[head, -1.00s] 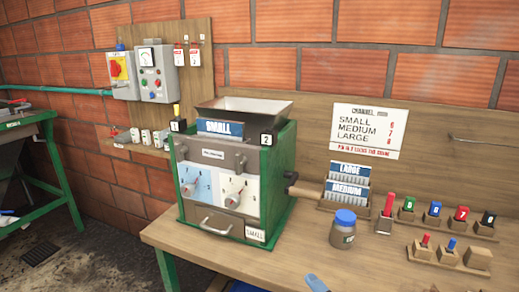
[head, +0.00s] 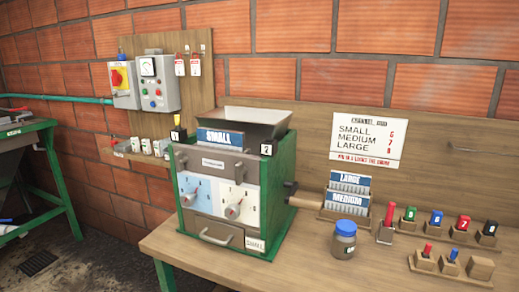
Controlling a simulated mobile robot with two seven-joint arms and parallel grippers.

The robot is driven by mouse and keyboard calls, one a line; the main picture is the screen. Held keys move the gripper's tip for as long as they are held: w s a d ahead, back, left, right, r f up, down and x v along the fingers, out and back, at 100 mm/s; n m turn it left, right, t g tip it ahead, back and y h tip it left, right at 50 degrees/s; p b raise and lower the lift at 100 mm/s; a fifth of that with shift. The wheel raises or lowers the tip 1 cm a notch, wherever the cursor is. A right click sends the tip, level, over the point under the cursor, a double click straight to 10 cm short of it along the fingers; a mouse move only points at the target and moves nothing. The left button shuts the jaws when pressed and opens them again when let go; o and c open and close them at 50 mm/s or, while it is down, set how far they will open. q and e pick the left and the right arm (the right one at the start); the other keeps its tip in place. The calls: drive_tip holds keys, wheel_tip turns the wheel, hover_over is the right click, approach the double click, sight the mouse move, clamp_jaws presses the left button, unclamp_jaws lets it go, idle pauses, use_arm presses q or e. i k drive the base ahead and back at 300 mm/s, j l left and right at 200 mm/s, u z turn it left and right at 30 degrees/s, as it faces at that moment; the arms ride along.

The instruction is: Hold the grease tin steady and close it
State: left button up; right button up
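A small grey jar with a blue lid (head: 344,240), which looks like the grease tin, stands upright on the wooden bench (head: 300,262) in the head view. It is right of the green-framed pulper and in front of the labelled plate rack. The blue lid sits on top of the jar; I cannot tell whether it is tight. Neither of my grippers is in view.
The pulper (head: 222,165) with its hopper stands left of the jar, its handle (head: 306,202) sticking out towards the plate rack (head: 345,196). Coloured pegs in blocks (head: 447,232) stand to the right. The bench front around the jar is mostly clear.

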sight(342, 248)
drive_tip(key=i+j+z, duration=0.3)
drive_tip(key=j, duration=0.7)
drive_tip(key=i+j+z, duration=0.15)
drive_tip(key=j+z, duration=0.15)
drive_tip(key=j, duration=0.7)
drive_tip(key=j+z, duration=0.3)
drive_tip(key=j, duration=0.75)
